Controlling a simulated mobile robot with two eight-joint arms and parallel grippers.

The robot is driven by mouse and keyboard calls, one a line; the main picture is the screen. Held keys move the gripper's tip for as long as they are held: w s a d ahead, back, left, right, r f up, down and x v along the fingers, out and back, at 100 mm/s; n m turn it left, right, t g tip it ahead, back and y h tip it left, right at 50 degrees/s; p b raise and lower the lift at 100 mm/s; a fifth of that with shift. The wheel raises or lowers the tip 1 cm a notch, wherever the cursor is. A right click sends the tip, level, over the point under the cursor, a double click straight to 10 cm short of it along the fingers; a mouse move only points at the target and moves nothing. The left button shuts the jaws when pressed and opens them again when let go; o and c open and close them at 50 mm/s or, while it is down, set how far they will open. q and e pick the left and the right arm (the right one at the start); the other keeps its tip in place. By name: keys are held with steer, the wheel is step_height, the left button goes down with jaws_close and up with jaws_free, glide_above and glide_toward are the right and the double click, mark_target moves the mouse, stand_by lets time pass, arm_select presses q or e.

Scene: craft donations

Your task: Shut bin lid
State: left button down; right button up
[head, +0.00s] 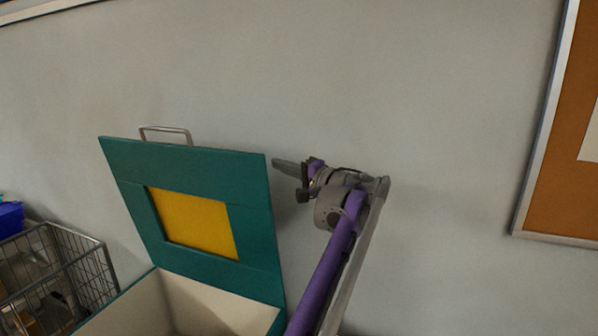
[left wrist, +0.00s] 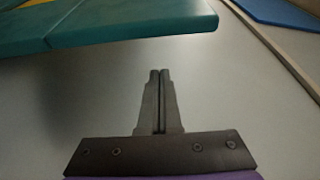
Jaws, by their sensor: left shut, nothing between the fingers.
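The bin (head: 215,303) is a teal box with a pale inside, at the lower left of the head view. Its teal lid (head: 255,215) with a yellow panel stands open, raised up toward the wall, with a metal handle (head: 166,130) on its top edge. My left gripper (head: 278,163) is shut and empty, just right of the lid's upper right corner. In the left wrist view the closed fingers (left wrist: 160,75) point toward the lid's edge (left wrist: 130,38), with a visible gap. My right gripper is not in view.
A wire basket (head: 85,262) stands left of the bin, with a blue thing (head: 10,218) beside it at the picture's edge. A framed cork board (head: 555,150) hangs on the wall at the right.

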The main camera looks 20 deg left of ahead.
arm_select(q)
steer(key=s, duration=0.1)
steer(key=s+b, duration=0.1)
steer(key=s, duration=0.2)
steer(key=shift+f, duration=0.35)
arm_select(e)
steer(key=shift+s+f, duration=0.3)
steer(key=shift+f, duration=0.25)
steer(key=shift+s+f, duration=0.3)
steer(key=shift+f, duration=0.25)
arm_select(q)
steer(key=shift+s, duration=0.1)
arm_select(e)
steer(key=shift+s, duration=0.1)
arm_select(q)
steer(key=shift+b, duration=0.3)
